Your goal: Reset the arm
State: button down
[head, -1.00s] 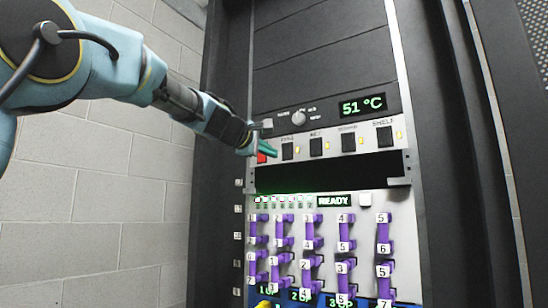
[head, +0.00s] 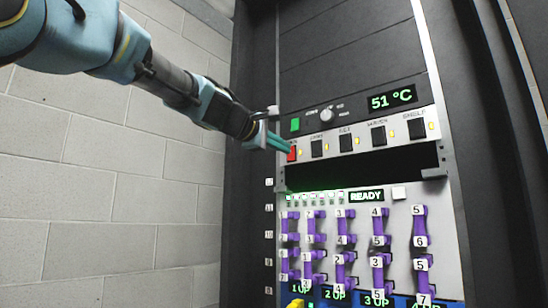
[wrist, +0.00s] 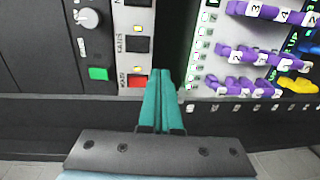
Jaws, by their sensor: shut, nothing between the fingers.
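My gripper (head: 284,144) has two teal fingers, shut together with nothing between them. In the head view its tips are at the left end of the switch row, right by a red switch (head: 292,151). In the wrist view the gripper (wrist: 164,80) points at the panel strip, just beside the red switch (wrist: 137,81); I cannot tell whether it touches. A green button (head: 295,124) is just above the red switch; it shows in the wrist view too (wrist: 98,73).
The rack panel has a round knob (head: 326,115), a 51 °C display (head: 392,97) and several black switches with amber lamps. Below are a dark slot (head: 365,168), a READY display (head: 366,197) and rows of purple numbered latches (head: 420,228). A block wall (head: 110,190) stands left.

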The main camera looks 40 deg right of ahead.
jog(key=w+a+f+t+y+p, duration=0.1)
jog(key=w+a+f+y+p, duration=0.15)
jog(key=w+a+f, duration=0.4)
jog(key=w+a+f+t+y+p, duration=0.1)
jog(key=w+a+f+y, duration=0.25)
jog(key=f, duration=0.55)
jog(key=w+a+f+m+y+p, duration=0.15)
jog(key=w+a+f+y, duration=0.25)
jog(key=a+f, duration=0.85)
jog(key=s+a+f+m+g+y+p, duration=0.1)
jog(key=s+a+f, duration=0.3)
jog(key=a, duration=0.5)
jog(key=s+a+f+g+y+p, duration=0.2)
jog(key=s+a+f, duration=0.3)
jog(key=a+f, duration=0.3)
jog(key=s+a+f+m+g+y+p, duration=0.1)
jog(key=s+a+f+y+p, duration=0.1)
jog(key=s+a+f, duration=0.3)
jog(key=a+f+y, duration=0.1)
jog(key=a, duration=0.3)
jog(key=shift+a+f+m+g, duration=0.2)
jog(key=shift+a+m+g, duration=0.1)
jog(key=shift+m+g, duration=0.1)
jog(key=shift+w, duration=0.1)
